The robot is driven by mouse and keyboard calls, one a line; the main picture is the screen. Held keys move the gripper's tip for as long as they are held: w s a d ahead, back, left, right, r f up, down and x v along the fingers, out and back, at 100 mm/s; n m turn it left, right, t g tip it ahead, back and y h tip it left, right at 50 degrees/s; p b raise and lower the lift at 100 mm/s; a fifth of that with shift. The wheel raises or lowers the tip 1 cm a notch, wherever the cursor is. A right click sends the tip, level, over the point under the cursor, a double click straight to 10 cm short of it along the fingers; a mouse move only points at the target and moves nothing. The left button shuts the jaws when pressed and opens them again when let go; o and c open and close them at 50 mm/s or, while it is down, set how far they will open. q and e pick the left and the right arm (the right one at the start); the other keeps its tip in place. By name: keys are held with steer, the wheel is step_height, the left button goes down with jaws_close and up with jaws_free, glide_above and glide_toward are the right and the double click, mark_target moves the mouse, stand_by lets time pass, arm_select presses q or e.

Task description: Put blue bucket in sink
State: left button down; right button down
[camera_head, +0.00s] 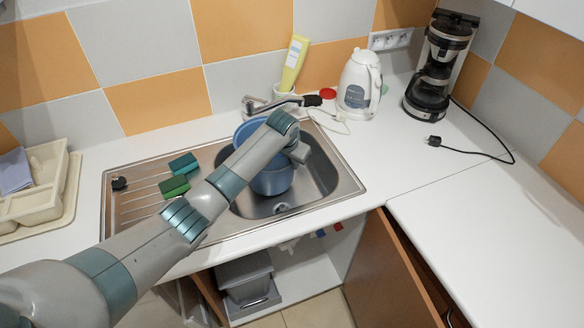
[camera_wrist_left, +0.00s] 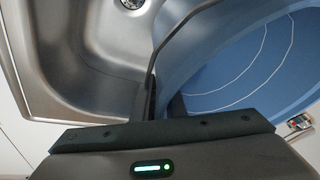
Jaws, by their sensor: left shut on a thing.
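The blue bucket (camera_head: 272,183) is over the basin of the steel sink (camera_head: 318,180), partly hidden behind my left arm. My left gripper (camera_head: 299,153) is at the bucket, and its fingertips are hard to make out there. In the left wrist view, the gripper (camera_wrist_left: 150,95) is shut on the wall of the bucket (camera_wrist_left: 235,75), whose inside with pale rings faces the camera. The sink basin (camera_wrist_left: 65,55) lies beside it, with the drain at the top. I cannot tell whether the bucket touches the basin floor. My right gripper is out of view.
Two green sponges (camera_head: 175,186) lie on the drainboard. The faucet (camera_head: 270,103), white kettle (camera_head: 358,85) and coffee maker (camera_head: 437,70) stand behind the sink. A beige tray (camera_head: 42,195) is at left. The right counter (camera_head: 480,225) is mostly clear; a cupboard door (camera_head: 385,275) stands open below.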

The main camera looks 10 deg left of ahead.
mark_target(292, 174)
arm_select(q)
step_height(292, 174, down, 2)
steer(key=shift+p, duration=0.35)
steer(key=shift+f, duration=0.6)
steer(key=c, duration=1.8)
jaws_free()
steer(key=shift+f, duration=0.1)
steer(key=shift+r, duration=0.2)
steer(key=shift+s+r, duration=0.2)
steer(key=shift+r, duration=0.25)
steer(key=b+v, duration=0.2)
steer(key=v, duration=0.9)
